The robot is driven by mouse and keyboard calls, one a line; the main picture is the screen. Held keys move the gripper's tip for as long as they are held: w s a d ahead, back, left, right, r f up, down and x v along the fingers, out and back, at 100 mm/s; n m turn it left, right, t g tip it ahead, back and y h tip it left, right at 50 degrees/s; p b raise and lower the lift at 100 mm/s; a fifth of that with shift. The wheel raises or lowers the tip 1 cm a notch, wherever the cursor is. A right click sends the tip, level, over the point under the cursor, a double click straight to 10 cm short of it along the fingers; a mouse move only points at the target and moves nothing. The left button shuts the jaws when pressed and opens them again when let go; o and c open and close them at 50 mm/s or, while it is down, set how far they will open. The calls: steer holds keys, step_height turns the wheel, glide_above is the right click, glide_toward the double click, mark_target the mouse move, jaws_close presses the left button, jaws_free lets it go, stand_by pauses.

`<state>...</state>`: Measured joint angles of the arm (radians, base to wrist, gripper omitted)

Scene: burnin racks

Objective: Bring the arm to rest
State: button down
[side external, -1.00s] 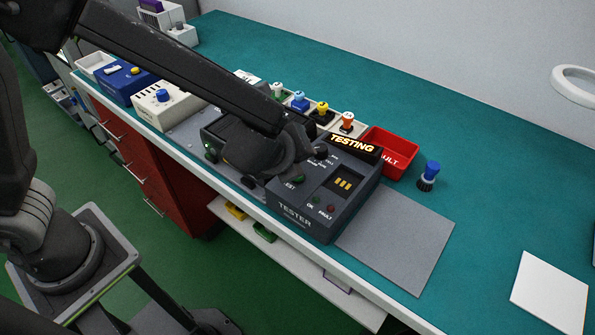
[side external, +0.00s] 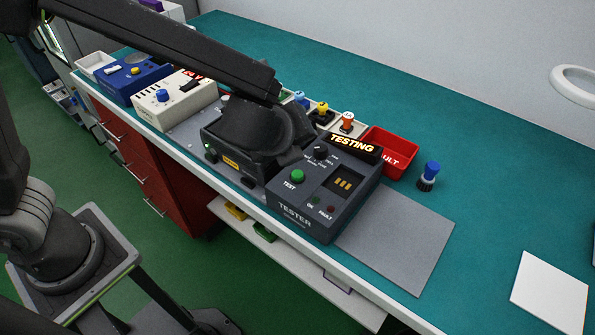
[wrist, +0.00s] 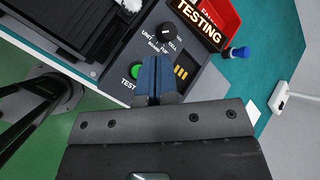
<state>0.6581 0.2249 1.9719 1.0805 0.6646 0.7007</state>
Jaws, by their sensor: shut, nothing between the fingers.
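My gripper (wrist: 154,78) shows in the wrist view with its blue fingers shut together and empty. The fingers appear over the dark tester (wrist: 208,84), between its green TEST button and its yellow-barred window. In the side view my dark wrist is above the bench just left of the tester (side external: 312,222), and I cannot make out the fingers there. The tester's sign (side external: 352,145) is lit and reads TESTING. Its green TEST button (side external: 297,175) and its knob (side external: 320,153) are uncovered.
A dark box (side external: 236,163) stands left of the tester, partly hidden by my wrist. A red bin (side external: 396,150) and a blue-handled brush (side external: 430,172) are behind right. A grey mat (side external: 402,240) lies bare at right. Cream (side external: 175,108) and blue (side external: 118,85) boxes stand further left.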

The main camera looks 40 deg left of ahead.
steer(key=s+a+r+n+g, duration=0.1)
steer(key=s+a+r+n, duration=0.25)
steer(key=a+n, duration=0.25)
steer(key=s+a+r+n+g, duration=0.2)
steer(key=s+a+r+n, duration=0.15)
steer(key=a+n, duration=0.25)
steer(key=s+a+r+n+h, duration=0.1)
steer(key=s+a+n+h, duration=0.1)
steer(key=s+n, duration=0.9)
steer(key=shift+a+r+n, duration=0.3)
steer(key=shift+a+n, duration=0.5)
steer(key=shift+a, duration=0.1)
stand_by(4.8)
